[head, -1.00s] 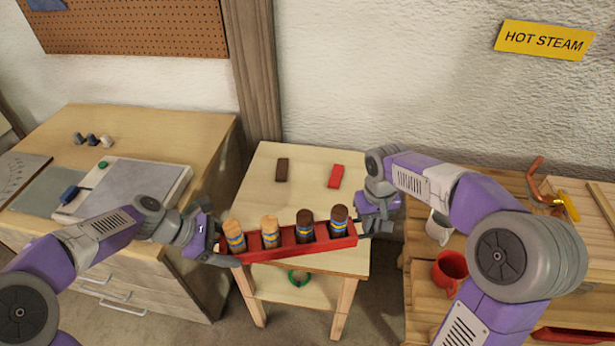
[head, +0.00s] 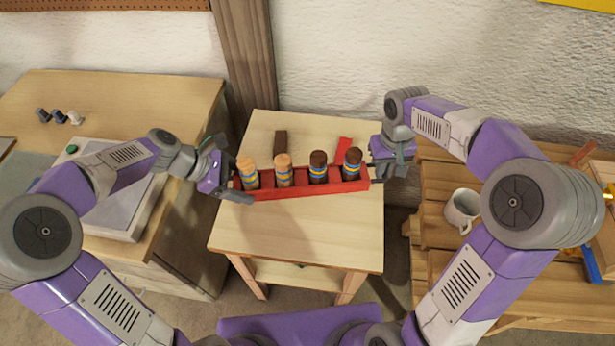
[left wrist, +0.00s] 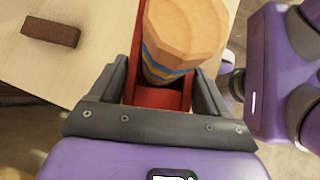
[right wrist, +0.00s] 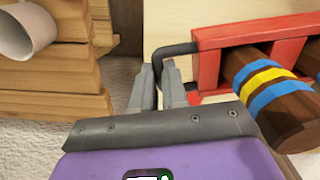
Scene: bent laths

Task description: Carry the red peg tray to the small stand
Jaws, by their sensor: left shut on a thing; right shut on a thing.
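The red peg tray (head: 312,192) is over the top of the small stand (head: 300,235), roughly level. Whether it touches the top is unclear. It holds two light wooden pegs (head: 284,172) and two dark brown pegs (head: 318,170), all with blue and yellow bands. My left gripper (head: 236,185) is shut on the tray's left end; in the left wrist view the tray (left wrist: 160,97) lies between its fingers, the grip partly hidden. My right gripper (head: 374,174) is shut on the right end's dark handle (right wrist: 176,48), seen in the right wrist view.
A dark brown block (head: 281,143) and a red block (head: 343,148) lie on the stand's back part, close behind the tray. The stand's front is bare. A wooden cabinet (head: 130,95) is left; a slatted bench with a white mug (head: 462,208) is right.

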